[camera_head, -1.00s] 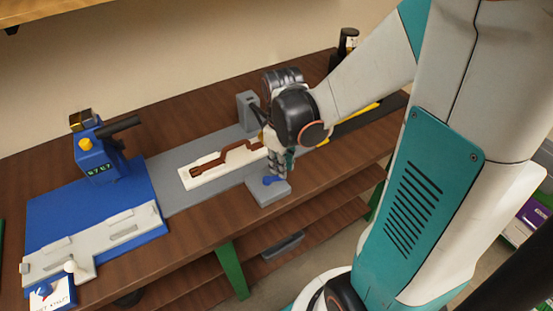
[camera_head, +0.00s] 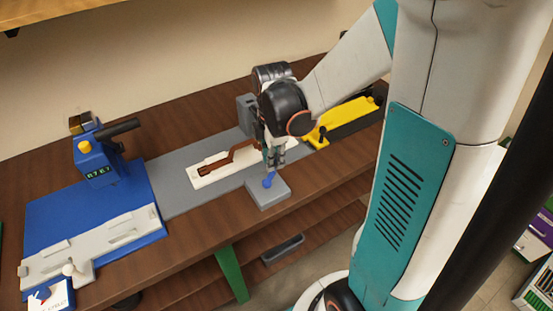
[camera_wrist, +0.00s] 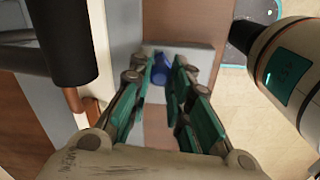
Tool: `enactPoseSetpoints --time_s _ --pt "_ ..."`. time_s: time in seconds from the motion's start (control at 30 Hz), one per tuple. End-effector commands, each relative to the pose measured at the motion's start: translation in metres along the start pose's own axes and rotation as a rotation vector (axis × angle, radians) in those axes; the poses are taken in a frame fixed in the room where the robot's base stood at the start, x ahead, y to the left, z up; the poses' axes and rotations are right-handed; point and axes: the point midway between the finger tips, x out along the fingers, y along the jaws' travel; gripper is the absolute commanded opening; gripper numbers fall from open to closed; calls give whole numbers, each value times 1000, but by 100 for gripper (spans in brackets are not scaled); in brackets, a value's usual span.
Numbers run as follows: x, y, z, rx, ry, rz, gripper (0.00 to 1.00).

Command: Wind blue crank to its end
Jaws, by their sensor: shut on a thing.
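The blue crank (camera_head: 268,180) sits on a small grey block (camera_head: 270,195) at the front edge of the bench. My gripper (camera_head: 275,165) points down over the block, its fingers at the crank. In the wrist view the blue crank (camera_wrist: 161,70) shows between the two teal fingertips of my gripper (camera_wrist: 162,72), and they are shut on it. Part of the crank is hidden by the fingers.
A blue device with a display (camera_head: 98,150) stands on a blue base at the left. A yellow tool (camera_head: 345,118) lies right of my gripper. A grey upright block (camera_head: 247,112) stands behind my gripper. Bare wood (camera_head: 185,230) lies along the front left of the crank.

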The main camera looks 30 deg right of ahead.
Motion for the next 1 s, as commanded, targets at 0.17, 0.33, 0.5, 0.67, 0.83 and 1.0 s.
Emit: enactPoseSetpoints --time_s 0.17,0.33,0.5,0.67,0.83,1.0 --pt "0 6 -6 -166 3 2 0" --pt "0 9 -12 -327 7 2 0" --pt "0 12 -18 -489 10 2 0" --pt "0 13 -24 -641 12 2 0" --pt "0 13 -31 -797 15 2 0" --pt "0 13 -37 -933 17 3 0"
